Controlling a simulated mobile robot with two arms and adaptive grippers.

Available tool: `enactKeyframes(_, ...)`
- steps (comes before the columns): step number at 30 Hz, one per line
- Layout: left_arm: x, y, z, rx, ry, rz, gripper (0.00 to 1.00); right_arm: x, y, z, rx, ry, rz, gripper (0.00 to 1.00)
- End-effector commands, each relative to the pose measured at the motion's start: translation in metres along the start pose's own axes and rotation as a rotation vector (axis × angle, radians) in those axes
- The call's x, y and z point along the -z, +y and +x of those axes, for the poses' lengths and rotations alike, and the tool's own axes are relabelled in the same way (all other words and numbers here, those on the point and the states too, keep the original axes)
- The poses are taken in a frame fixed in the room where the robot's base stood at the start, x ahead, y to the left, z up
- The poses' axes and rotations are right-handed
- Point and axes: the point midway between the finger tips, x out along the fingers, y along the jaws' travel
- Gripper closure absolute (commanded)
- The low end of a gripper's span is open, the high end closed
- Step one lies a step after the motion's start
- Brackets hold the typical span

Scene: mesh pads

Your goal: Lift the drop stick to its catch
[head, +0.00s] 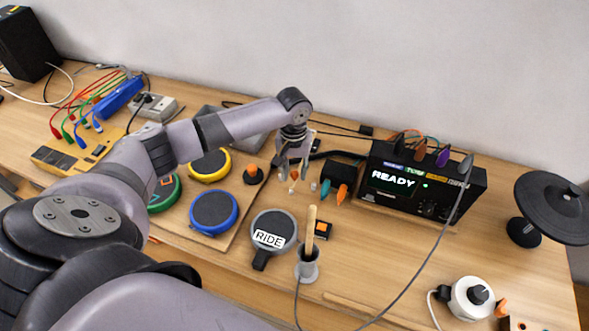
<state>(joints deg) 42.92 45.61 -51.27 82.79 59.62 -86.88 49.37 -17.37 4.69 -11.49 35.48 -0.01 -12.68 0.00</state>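A pale wooden stick (311,232) stands nearly upright in a grey cup-like holder (308,265), right of the round pad labelled RIDE (273,232). I cannot tell for sure whether this is the drop stick. My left gripper (292,171) points down above the table, behind the RIDE pad and apart from the wooden stick. A small tan and orange piece shows at its fingers; I cannot tell whether it is held or lies behind them. No catch can be made out. My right gripper is not in view.
A black box reading READY (393,180) with several plugs stands at the back right. Blue (214,212) and yellow (210,165) pads lie on a board at left. A black disc pad (553,207) stands far right. A grey cable (430,254) crosses the table front.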

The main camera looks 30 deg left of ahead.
Motion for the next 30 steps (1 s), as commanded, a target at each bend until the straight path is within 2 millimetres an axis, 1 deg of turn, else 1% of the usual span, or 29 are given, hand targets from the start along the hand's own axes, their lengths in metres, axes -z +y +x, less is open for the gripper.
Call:
enactKeyframes(1, 0.0001, 0.0001, -0.0003, 0.0, 0.0, 0.0, 0.75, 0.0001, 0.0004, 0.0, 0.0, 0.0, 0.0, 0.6)
enactKeyframes(2, 0.0001, 0.0001, -0.0003, 0.0, 0.0, 0.0, 0.77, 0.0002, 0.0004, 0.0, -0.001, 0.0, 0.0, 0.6)
enactKeyframes(12, 0.0002, -0.0001, -0.0005, 0.0, 0.0, 0.0, 1.0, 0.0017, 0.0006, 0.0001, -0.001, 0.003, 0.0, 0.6)
enactKeyframes(30, 0.0008, -0.0004, -0.002, 0.001, 0.001, 0.0, 1.0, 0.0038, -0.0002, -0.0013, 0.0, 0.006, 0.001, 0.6)
